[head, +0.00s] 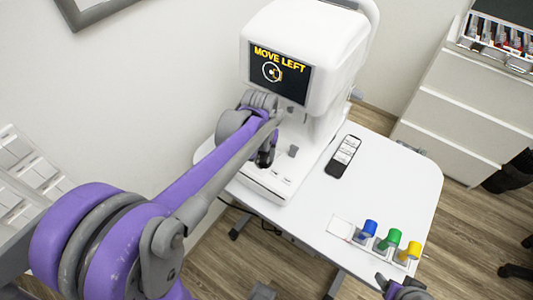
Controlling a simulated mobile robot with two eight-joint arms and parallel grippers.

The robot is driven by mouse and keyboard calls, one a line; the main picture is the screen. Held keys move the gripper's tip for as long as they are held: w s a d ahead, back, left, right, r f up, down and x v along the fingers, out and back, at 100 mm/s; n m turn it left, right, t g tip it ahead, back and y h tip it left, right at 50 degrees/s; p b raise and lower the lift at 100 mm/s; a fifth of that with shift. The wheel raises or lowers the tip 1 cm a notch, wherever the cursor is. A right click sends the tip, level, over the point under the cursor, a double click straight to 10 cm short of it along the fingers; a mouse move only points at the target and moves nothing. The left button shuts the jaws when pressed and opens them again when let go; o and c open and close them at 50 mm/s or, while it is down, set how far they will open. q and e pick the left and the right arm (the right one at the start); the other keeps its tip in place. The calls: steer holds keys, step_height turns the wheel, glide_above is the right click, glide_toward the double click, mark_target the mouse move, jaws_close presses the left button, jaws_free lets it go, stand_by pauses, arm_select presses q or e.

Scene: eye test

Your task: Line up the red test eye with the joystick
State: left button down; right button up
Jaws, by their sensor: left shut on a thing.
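The white eye test machine (300,45) stands on a white table. Its dark screen (292,82) reads "MOVE LEFT" in yellow above a pale ring with a small yellow mark in it; I cannot make out a red eye. My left gripper (265,159) is over the machine's base, below the screen, shut on what seems to be the joystick, which the fingers and arm hide. A short grey stub (292,151) stands on the base just right of it. My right gripper (403,290) shows only in part at the bottom edge; its jaws are unclear.
A dark remote-like device with white labels (344,157) lies right of the machine. A white holder (342,228) carries blue (369,228), green (393,236) and yellow (412,250) capped items near the table's front. The table's right part (405,185) is clear. White drawers (455,105) stand behind.

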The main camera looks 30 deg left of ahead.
arm_select(q)
steer(key=shift+s+a, duration=0.25)
steer(key=shift+a, duration=0.3)
steer(key=shift+c, duration=1.1)
jaws_free()
steer(key=r, duration=0.3)
steer(key=s+r, duration=0.1)
steer(key=r, duration=0.3)
steer(key=r+p, duration=0.1)
steer(key=r, duration=0.2)
steer(key=shift+s+d+r, duration=0.15)
steer(key=shift+d+r, duration=0.1)
steer(key=shift+r, duration=0.15)
steer(key=s+d+f+m+t+p, duration=0.1)
steer(key=s+d+f+t, duration=0.1)
steer(key=s, duration=0.4)
steer(key=s+d+f+m+t+p, duration=0.2)
steer(key=s+d+f, duration=0.1)
steer(key=s+d, duration=0.4)
steer(key=shift+d+f+m, duration=0.25)
steer(key=shift+f+m, duration=0.05)
steer(key=shift+f, duration=0.1)
